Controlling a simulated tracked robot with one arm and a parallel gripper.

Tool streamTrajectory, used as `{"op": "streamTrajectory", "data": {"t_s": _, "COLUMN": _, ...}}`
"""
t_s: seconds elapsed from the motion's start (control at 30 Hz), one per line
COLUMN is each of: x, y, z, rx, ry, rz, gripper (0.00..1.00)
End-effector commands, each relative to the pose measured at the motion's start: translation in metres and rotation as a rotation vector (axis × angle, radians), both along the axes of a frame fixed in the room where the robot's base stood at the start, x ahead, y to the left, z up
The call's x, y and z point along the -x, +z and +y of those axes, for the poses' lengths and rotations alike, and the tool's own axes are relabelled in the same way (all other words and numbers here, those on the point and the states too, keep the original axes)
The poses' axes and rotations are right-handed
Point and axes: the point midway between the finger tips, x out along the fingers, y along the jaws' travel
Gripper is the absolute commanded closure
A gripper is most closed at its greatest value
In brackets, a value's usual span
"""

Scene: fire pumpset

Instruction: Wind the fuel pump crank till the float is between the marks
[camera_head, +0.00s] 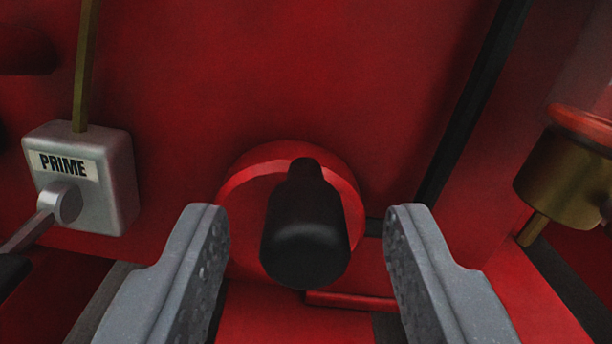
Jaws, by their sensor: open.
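A black handle (305,235) points toward the camera in front of a round red disc (245,190) on the red panel; it looks like the crank's grip. My gripper (307,225) is open. Its two grey fingers stand to the left and right of the black handle, with a gap on each side and no contact that I can see. The crank arm is mostly hidden behind the handle. No float or marks show in this view.
A grey box labelled PRIME (85,180) with a metal lever is at the left, a brass rod (86,60) rising from it. A brass fitting with a red top (565,175) is at the right. A black strip (470,105) runs along the panel.

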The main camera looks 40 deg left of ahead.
Motion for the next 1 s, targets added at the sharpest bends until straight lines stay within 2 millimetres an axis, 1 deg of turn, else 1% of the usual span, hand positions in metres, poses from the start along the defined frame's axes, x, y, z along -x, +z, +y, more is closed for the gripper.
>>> {"op": "streamTrajectory", "data": {"t_s": 0.13, "x": -0.0037, "y": -0.0004, "z": 0.0065, "rx": 0.001, "ry": 0.002, "rz": 0.001, "gripper": 0.57}}
{"op": "streamTrajectory", "data": {"t_s": 0.4, "x": -0.0041, "y": 0.0001, "z": 0.0072, "rx": 0.001, "ry": 0.002, "rz": 0.001, "gripper": 0.57}}
{"op": "streamTrajectory", "data": {"t_s": 0.47, "x": -0.0039, "y": -0.0001, "z": 0.0072, "rx": 0.0, "ry": 0.002, "rz": 0.002, "gripper": 0.73}}
{"op": "streamTrajectory", "data": {"t_s": 0.5, "x": -0.0039, "y": -0.0001, "z": 0.0072, "rx": 0.0, "ry": 0.002, "rz": 0.002, "gripper": 0.85}}
{"op": "streamTrajectory", "data": {"t_s": 0.57, "x": -0.0039, "y": -0.0001, "z": 0.0072, "rx": 0.0, "ry": 0.002, "rz": 0.002, "gripper": 1.0}}
{"op": "streamTrajectory", "data": {"t_s": 0.83, "x": -0.0039, "y": -0.0005, "z": 0.0068, "rx": -0.008, "ry": 0.002, "rz": 0.012, "gripper": 1.0}}
{"op": "streamTrajectory", "data": {"t_s": 1.0, "x": -0.0061, "y": -0.0012, "z": 0.0051, "rx": -0.041, "ry": 0.002, "rz": 0.055, "gripper": 1.0}}
